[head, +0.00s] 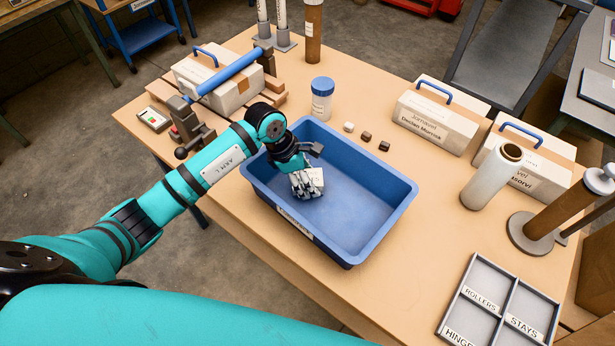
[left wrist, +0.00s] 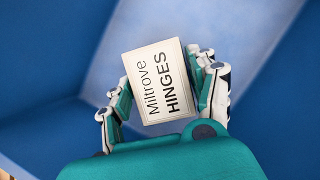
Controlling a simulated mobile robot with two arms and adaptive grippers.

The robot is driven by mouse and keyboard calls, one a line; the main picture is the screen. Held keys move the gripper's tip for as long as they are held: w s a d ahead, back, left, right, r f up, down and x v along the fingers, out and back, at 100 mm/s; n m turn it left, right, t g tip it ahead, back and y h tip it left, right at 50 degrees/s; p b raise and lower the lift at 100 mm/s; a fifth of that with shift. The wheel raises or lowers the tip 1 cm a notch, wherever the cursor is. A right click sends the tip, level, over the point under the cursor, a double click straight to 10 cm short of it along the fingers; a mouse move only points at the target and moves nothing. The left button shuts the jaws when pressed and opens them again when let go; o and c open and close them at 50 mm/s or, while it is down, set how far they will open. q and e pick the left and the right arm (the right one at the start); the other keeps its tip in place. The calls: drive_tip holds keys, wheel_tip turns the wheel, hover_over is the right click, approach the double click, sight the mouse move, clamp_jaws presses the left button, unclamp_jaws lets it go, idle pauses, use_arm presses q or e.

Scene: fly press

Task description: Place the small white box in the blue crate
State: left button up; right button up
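The small white box (left wrist: 157,82), labelled "Miltrove HINGES", sits between the fingers of my left gripper (left wrist: 165,95) in the left wrist view. The fingers are on both its sides and look shut on it. In the head view the left gripper (head: 309,187) is inside the blue crate (head: 352,254), towards its left end, with the white box (head: 317,178) at its fingertips. I cannot tell whether the box touches the crate floor. The rest of the crate is empty. My right gripper is not in view.
A white jar with a blue lid (head: 321,98) stands behind the crate, near several small blocks (head: 367,136). White boxes with blue handles (head: 436,118) stand at the back right. A grey divided tray (head: 502,311) lies at the right front.

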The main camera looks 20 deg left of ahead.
use_arm(q)
drive_tip(key=shift+o, duration=1.1)
drive_tip(key=shift+r, duration=0.2)
drive_tip(key=shift+a+r, duration=0.2)
drive_tip(key=shift+r, duration=0.1)
drive_tip(key=b+v, duration=0.2)
drive_tip(key=v, duration=0.9)
drive_tip(key=shift+s, duration=0.15)
